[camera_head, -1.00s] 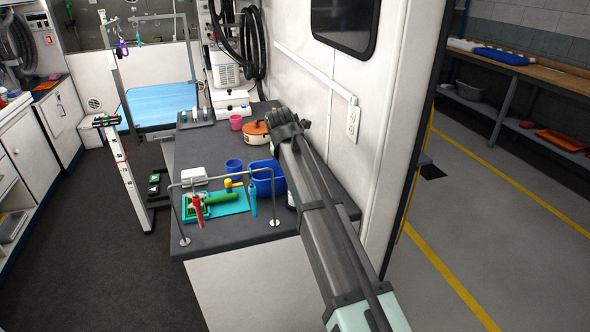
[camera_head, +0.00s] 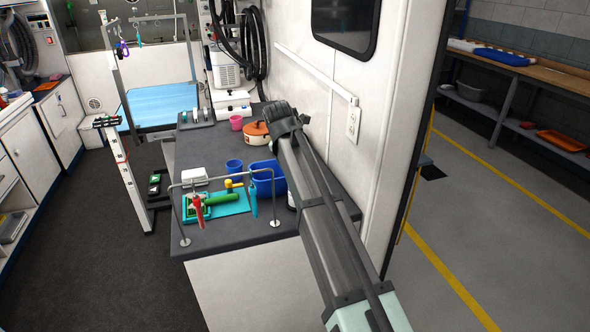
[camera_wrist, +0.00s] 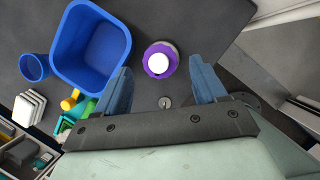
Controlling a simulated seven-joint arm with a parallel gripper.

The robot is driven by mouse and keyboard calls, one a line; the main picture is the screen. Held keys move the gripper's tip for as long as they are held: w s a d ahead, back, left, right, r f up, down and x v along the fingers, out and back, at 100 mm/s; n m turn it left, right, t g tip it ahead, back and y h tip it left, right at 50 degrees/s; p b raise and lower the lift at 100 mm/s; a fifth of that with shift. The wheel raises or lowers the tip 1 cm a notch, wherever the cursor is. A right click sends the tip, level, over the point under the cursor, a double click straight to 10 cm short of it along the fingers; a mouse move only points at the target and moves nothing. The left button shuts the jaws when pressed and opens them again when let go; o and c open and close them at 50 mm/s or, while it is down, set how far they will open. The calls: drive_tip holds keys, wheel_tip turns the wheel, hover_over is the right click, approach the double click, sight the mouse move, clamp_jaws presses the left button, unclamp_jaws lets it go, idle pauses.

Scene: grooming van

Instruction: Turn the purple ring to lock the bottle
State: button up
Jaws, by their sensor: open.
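The bottle with its purple ring (camera_wrist: 152,63) and white top (camera_wrist: 159,63) stands upright on the dark counter in the wrist view, seen from above. My gripper (camera_wrist: 160,75) is open, with one blue finger on each side of the ring and a gap to each. In the picture the ring lies level with the fingertips or just past them, and I cannot tell the height between them. In the head view my arm hides most of the bottle; only a small white part (camera_head: 291,201) shows beside it.
A blue bin (camera_wrist: 70,50) stands close left of the bottle, with a blue cup (camera_wrist: 34,67) beyond it. A metal rail (camera_head: 218,175) with hanging tools, a teal tray (camera_head: 229,207) and an orange-lidded pot (camera_head: 256,131) share the counter. The wall is close on the right.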

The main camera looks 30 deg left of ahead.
drive_tip(key=v, duration=1.1)
drive_tip(key=shift+s+r, duration=0.2)
drive_tip(key=shift+r, duration=0.1)
drive_tip(key=s+d+f+m+g+h, duration=0.15)
drive_tip(key=d+f+m, duration=0.35)
drive_tip(key=d+f, duration=0.85)
drive_tip(key=s+d+f+m+g, duration=0.15)
drive_tip(key=d+f+m, duration=0.55)
drive_tip(key=f, duration=1.1)
drive_tip(key=s+d+f+m+g+h, duration=0.1)
drive_tip(key=d+f+m+g, duration=0.15)
drive_tip(key=d+f, duration=1.2)
drive_tip(key=s+d+f+m+g, duration=0.3)
drive_tip(key=s+d+f+m, duration=0.7)
drive_tip(key=s+d+f, duration=0.5)
drive_tip(key=s+d+f+m+g+y, duration=0.1)
drive_tip(key=s+f+m, duration=0.3)
drive_tip(key=s, duration=0.5)
drive_tip(key=s+d+f+m+g+y, duration=0.1)
drive_tip(key=s+d+f+m, duration=0.2)
drive_tip(key=s, duration=0.7)
wheel_tip(320, 180, down, 2)
drive_tip(key=m, duration=0.4)
drive_tip(key=shift+d+f+g, duration=0.2)
drive_tip(key=shift+d+g, duration=0.1)
drive_tip(key=shift+g, duration=0.05)
